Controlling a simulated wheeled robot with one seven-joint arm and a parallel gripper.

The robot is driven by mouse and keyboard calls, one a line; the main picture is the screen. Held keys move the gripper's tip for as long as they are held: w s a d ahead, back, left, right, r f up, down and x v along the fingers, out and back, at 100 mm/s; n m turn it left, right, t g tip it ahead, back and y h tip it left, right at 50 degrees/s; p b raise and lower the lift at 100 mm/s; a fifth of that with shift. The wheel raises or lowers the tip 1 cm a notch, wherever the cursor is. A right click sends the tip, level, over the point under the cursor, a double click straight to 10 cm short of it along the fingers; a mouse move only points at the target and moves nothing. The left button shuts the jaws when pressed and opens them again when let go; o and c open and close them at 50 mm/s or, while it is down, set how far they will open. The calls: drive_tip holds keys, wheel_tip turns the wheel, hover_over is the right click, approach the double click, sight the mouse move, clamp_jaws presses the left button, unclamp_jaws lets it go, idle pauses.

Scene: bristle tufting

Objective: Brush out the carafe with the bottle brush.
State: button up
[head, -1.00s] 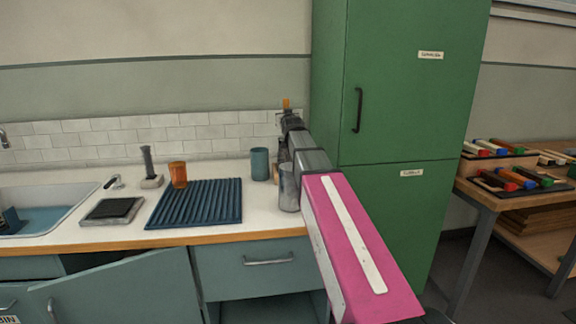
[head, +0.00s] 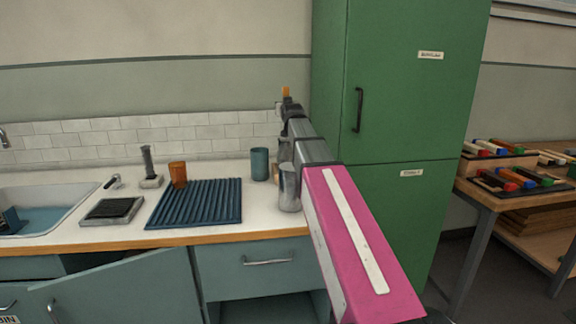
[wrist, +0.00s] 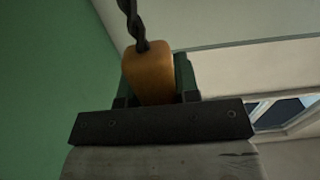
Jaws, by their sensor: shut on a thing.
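My gripper (wrist: 155,82) is shut on the orange handle of the bottle brush (wrist: 150,66). In the wrist view its dark twisted wire runs up out of the picture, so the bristles are out of sight. In the head view the orange handle end (head: 286,91) shows above my gripper (head: 287,106), against the wall left of the green cabinet. A tall grey cylindrical vessel (head: 289,190), which may be the carafe, stands upright on the counter below, beside my arm. I cannot tell whether the brush is in any vessel; my arm hides that part.
A teal cup (head: 259,164) and an orange tumbler (head: 178,174) stand on the counter. A ribbed blue mat (head: 200,205), a dark pad (head: 112,209) and a sink (head: 60,200) lie further left. The green cabinet (head: 405,100) rises close on the right.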

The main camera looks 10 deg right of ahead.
drive_tip(key=shift+f, duration=2.45)
drive_tip(key=shift+w+d, duration=0.1)
drive_tip(key=shift+d, duration=0.05)
drive_tip(key=shift+w+d, duration=0.15)
drive_tip(key=shift+d, duration=0.1)
wheel_tip(320, 180, up, 19)
idle(0.4)
idle(0.5)
